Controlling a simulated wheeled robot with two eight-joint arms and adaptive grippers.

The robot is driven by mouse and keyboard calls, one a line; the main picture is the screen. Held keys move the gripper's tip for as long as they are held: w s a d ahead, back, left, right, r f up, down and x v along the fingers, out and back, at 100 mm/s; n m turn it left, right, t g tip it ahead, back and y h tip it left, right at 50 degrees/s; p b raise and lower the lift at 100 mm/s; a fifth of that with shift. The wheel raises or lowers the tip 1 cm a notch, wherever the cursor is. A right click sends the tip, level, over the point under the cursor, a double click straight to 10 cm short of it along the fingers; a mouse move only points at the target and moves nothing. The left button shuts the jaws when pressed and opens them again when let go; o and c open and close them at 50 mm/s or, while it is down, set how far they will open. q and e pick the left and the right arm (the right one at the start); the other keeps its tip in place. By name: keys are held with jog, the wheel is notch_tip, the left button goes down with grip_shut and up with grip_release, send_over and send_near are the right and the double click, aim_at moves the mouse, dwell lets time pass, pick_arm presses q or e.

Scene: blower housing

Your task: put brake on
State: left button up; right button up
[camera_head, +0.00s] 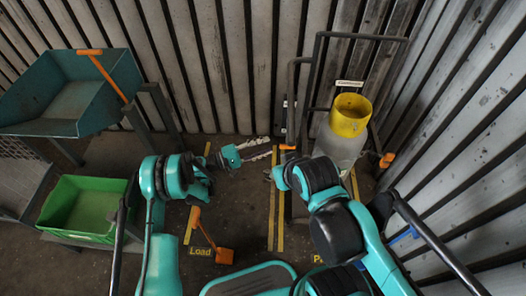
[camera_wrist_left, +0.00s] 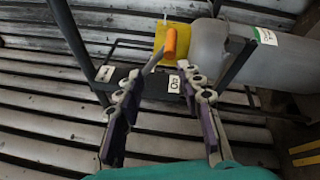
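The lever with an orange handle (camera_wrist_left: 170,42) stands beyond my left fingertips in the left wrist view, beside a black box (camera_wrist_left: 150,82) with white labels. One label (camera_wrist_left: 174,84) seems to read "On" or "Off". The orange handle (camera_head: 287,147) also shows in the head view, just right of my left gripper (camera_head: 272,148). My left gripper (camera_wrist_left: 163,80) is open and empty, its fingers pointing at the lever and apart from it. My right arm's end is near the cart; its gripper is mostly hidden, with perhaps some grey finger parts showing.
A yellow bucket-like part (camera_head: 350,115) sits on a grey canister (camera_head: 338,145) in a dark tube frame. Another orange knob (camera_head: 387,160) is at its right. A teal hopper (camera_head: 70,90), green bin (camera_head: 85,208) and orange lever by "Load" (camera_head: 224,256) stand left. A ribbed wall closes the back.

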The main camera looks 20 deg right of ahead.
pick_arm(q)
notch_tip(320, 180, up, 6)
jog(key=shift+r, duration=0.25)
dwell(0.4)
